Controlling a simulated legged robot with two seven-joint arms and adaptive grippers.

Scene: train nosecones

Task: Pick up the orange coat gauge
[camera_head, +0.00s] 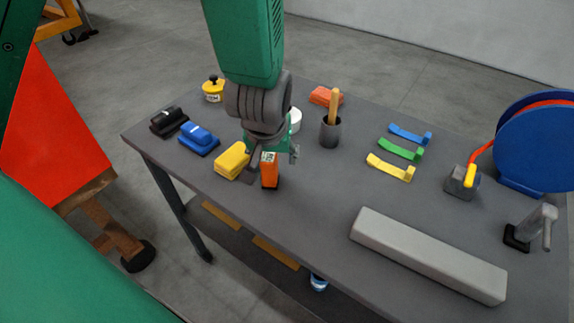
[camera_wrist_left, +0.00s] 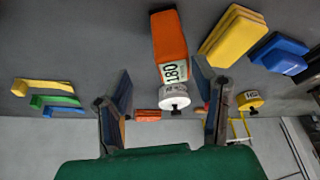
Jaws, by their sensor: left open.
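The orange gauge (camera_head: 270,174), a small upright orange block with a dark base, stands on the grey table. My left gripper (camera_head: 271,153) points down just above and around the top of the gauge in the head view. In the left wrist view my left gripper (camera_wrist_left: 163,78) has its two fingers spread wide, with the labelled end between or just beyond the tips. Contact cannot be told. My right gripper is not in view.
A yellow block (camera_head: 232,160) stands close left of the gauge, with a blue block (camera_head: 199,139) beyond. A white round container (camera_head: 295,120) and a dark cup (camera_head: 330,131) stand behind. A long grey bar (camera_head: 428,256) lies at front right. The table (camera_head: 300,215) is clear in front.

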